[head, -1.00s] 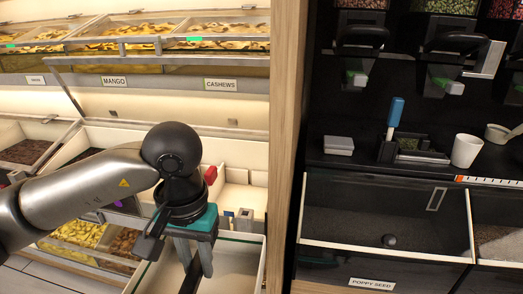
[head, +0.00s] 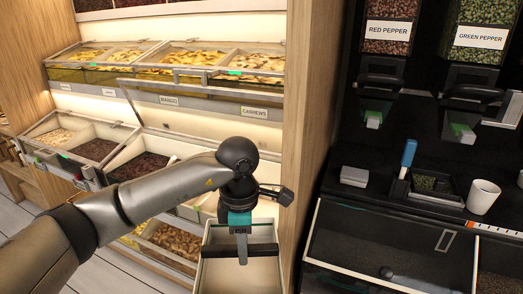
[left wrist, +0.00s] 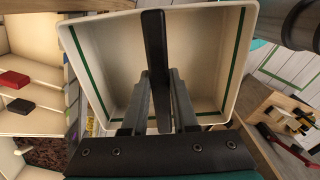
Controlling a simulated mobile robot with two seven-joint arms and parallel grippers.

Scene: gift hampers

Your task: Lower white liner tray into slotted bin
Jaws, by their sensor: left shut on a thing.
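The white liner tray (head: 215,283) hangs from my left gripper (head: 242,258), low in the middle of the head view. In the left wrist view, the tray (left wrist: 205,55) is pale and open, with green stripes inside. A black bar handle (left wrist: 155,45) crosses it, and the fingers of my left gripper (left wrist: 160,115) are shut on this bar. A dark open bin (head: 390,245) with a pale front rim and a small rectangular outline on its back wall lies to the right. I cannot tell for sure that it is the slotted bin. The tray is apart from it. My right gripper is not in view.
A wooden upright (head: 312,130) stands between the tray and the dark bin. Snack bins (head: 165,75) fill the shelves at left. A small grey box (head: 354,176), a blue-handled tool (head: 408,155) and a white cup (head: 482,197) stand on the counter behind the dark bin.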

